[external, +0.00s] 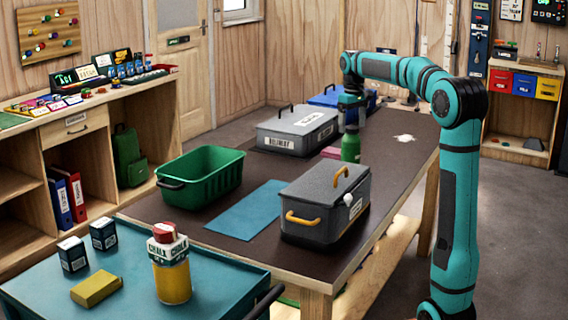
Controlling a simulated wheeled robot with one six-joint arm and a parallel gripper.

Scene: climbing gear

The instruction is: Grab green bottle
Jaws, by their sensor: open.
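The green bottle (350,149) stands upright on the dark-topped workbench (180,207), behind the dark grey lidded box. My arm reaches over the bench from the right and points down at it. My gripper (351,122) is open, directly over the bottle in this view, at its top. The fingertips and the bottle's top overlap and are small. I cannot tell whether the fingers touch the bottle or stand around it.
The dark grey box (325,205) with yellow handles stands in front of the bottle. A light grey case (297,133), a blue case (325,99) and a pink block (331,153) are near it. A green basket (200,174) and blue mat (244,210) lie left.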

